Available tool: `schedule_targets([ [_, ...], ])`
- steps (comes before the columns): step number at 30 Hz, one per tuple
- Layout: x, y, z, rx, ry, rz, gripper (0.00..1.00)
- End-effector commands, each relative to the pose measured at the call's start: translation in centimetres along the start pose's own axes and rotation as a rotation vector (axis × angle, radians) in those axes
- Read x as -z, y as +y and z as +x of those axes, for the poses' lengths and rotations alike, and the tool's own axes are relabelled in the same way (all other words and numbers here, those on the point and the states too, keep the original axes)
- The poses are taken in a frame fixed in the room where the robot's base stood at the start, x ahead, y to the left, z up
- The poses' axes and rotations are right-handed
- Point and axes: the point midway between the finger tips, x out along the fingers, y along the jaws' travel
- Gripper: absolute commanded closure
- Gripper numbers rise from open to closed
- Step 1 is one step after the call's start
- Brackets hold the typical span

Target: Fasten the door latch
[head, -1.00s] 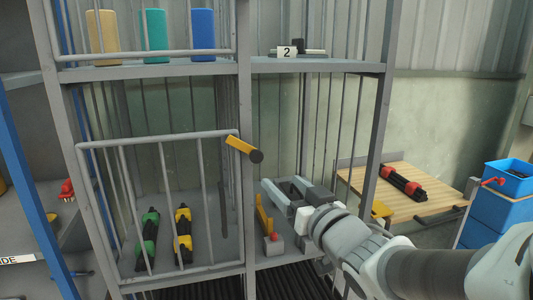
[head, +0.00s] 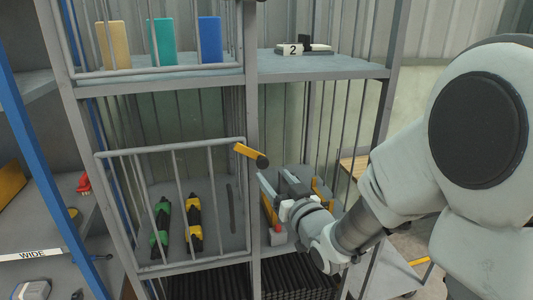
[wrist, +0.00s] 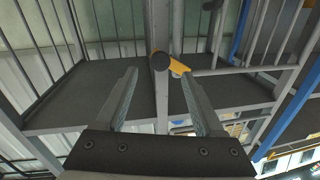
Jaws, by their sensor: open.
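The barred door (head: 174,149) covers the lower left bay of the grey rack, its right edge close beside the middle post (head: 252,110). My gripper (head: 272,176) is open and empty just below and right of the latch. In the wrist view the latch (wrist: 179,67) shows ahead, between and slightly beyond the fingertips of my gripper (wrist: 160,73). I see no clear contact.
Behind the door lie a green-and-black tool (head: 161,226) and a yellow-and-black tool (head: 194,222). Yellow-handled items (head: 270,212) stand in the open bay behind my gripper. The upper shelf holds coloured blocks (head: 162,41) and a "2" card (head: 293,50). A blue post (head: 45,190) stands left.

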Motion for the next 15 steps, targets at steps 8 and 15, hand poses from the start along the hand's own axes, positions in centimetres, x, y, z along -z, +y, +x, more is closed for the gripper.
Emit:
schedule_targets([
  [8, -0.1, -0.1, 5.5, 0.002, 0.0, 0.0, 0.3],
  [15, 0.0, -0.1, 7.5, 0.001, 0.002, 0.0, 0.3],
])
